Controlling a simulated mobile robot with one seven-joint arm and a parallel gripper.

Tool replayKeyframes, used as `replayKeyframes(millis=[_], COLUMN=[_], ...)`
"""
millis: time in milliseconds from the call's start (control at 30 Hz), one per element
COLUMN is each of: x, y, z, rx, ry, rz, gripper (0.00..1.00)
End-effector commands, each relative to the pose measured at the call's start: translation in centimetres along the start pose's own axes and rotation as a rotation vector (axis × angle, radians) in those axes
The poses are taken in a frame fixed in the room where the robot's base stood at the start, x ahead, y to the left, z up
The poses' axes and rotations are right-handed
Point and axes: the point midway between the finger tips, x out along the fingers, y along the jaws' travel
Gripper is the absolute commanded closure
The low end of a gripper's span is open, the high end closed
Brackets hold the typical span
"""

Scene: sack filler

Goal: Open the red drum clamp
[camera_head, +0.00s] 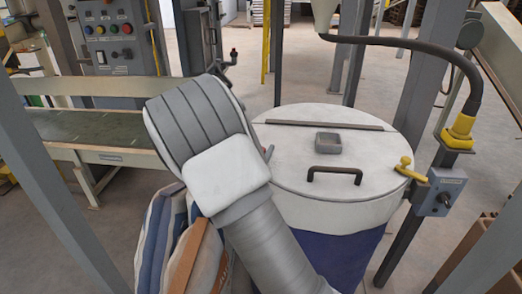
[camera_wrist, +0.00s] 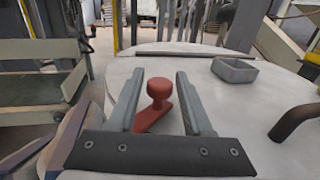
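The red drum clamp (camera_wrist: 159,98) shows in the wrist view as a round knob on a short angled lever at the near left of the drum lid (camera_wrist: 225,108). My gripper (camera_wrist: 160,76) is open, its two fingers apart with the red knob between them in the picture. I see a gap on each side of the knob; whether the fingers are level with it I cannot tell. The white lid (camera_head: 300,185) shows there on the blue drum (camera_head: 350,258).
A black handle (camera_head: 334,173) and a small grey square box (camera_head: 328,143) stand on the lid. A yellow clamp (camera_head: 408,169) is at its right edge, beside a grey switch box (camera_head: 439,191). Filled sacks (camera_head: 160,240) lie left of the drum. A grey post (camera_head: 50,180) stands at left.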

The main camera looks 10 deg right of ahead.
Motion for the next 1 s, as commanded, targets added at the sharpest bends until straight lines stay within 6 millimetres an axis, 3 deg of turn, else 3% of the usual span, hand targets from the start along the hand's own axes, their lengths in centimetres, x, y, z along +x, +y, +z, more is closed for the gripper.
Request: replayKeyframes(millis=[33, 267, 1000], x=[-0.01, -0.03, -0.04], y=[0.0, 0.0, 0.02], z=[0.0, 0.01, 0.01], rx=[0.0, 0.0, 0.001], ry=[0.0, 0.0, 0.0], rz=[0.0, 0.0, 0.0], gripper=[0.6, 1.0, 1.0])
